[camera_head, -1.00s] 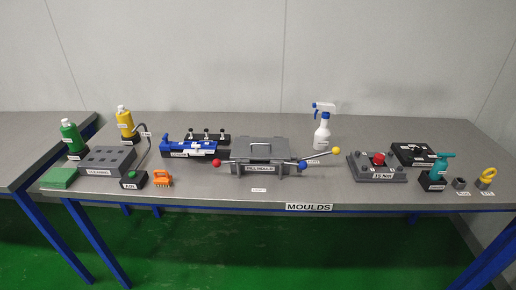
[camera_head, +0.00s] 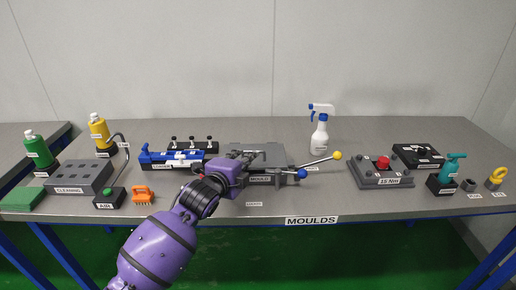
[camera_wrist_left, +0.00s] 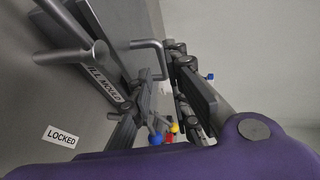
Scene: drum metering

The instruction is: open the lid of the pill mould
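The pill mould (camera_head: 272,157) stands at the middle of the table, a grey box with its flat lid down. My purple left arm reaches in from the lower left. Levers with a blue ball (camera_head: 302,173) and a yellow ball (camera_head: 337,155) stick out to the right. In the left wrist view the mould's name label (camera_wrist_left: 106,84) and the lid handle (camera_wrist_left: 150,43) show sideways; dark finger parts (camera_wrist_left: 196,92) are close by. My right gripper is not in view.
A "LOCKED" tag (camera_wrist_left: 61,137) lies before the mould. A blue clamp fixture (camera_head: 165,160) stands close on the left, a spray bottle (camera_head: 320,135) behind right, and a grey box with a red button (camera_head: 383,162) on the right.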

